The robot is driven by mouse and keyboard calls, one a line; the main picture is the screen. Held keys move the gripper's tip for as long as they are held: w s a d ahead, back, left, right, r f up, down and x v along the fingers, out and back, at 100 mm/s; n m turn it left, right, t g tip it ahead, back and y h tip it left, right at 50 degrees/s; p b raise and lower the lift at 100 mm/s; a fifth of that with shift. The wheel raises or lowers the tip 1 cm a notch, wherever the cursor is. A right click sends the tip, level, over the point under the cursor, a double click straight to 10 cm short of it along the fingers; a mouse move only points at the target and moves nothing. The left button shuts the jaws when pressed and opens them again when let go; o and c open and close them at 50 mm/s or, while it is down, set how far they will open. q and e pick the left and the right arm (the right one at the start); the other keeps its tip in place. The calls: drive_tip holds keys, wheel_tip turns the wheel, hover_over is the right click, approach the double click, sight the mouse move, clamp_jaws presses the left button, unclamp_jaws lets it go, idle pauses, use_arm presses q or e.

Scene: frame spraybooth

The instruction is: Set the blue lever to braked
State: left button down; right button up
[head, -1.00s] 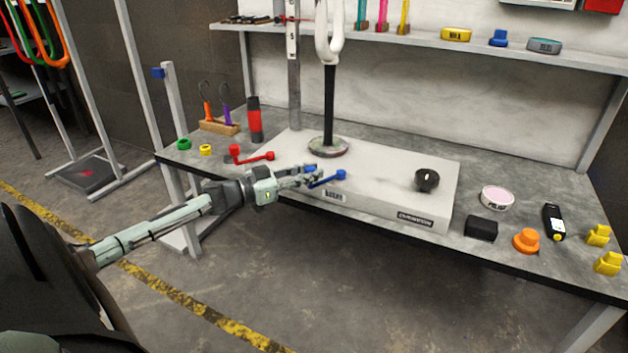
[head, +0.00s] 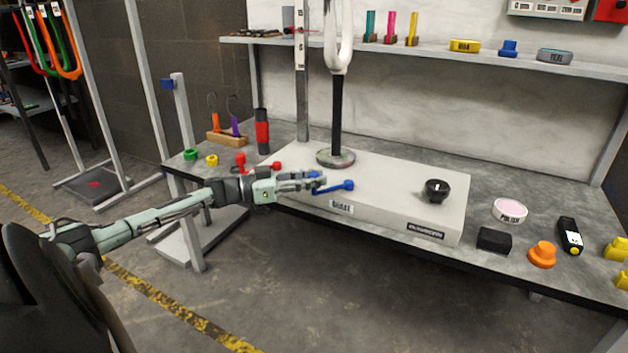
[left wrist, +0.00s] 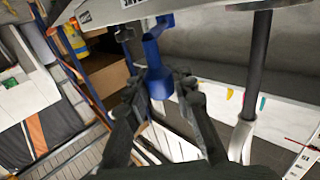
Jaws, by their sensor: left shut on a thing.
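The blue lever (head: 338,187) sits at the front left of the pale machine base (head: 400,212), above a label plate. Its round knob end points right. My left gripper (head: 314,184) reaches in from the left and is shut on the lever, with its fingers hiding part of it. In the left wrist view the blue lever (left wrist: 154,55) stands between the two dark fingers of my left gripper (left wrist: 160,88). The label is too small to read with certainty. My right gripper is not in view.
A black knob (head: 437,190) is to the right on the base. A black post (head: 336,115) rises behind the lever. The base top between post and knob is clear.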

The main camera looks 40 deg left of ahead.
use_arm(q)
drive_tip(key=shift+a, duration=0.1)
drive_tip(key=c, duration=1.3)
unclamp_jaws()
drive_tip(key=shift+o, duration=0.2)
drive_tip(key=v, duration=1.2)
drive_tip(key=shift+f, duration=0.1)
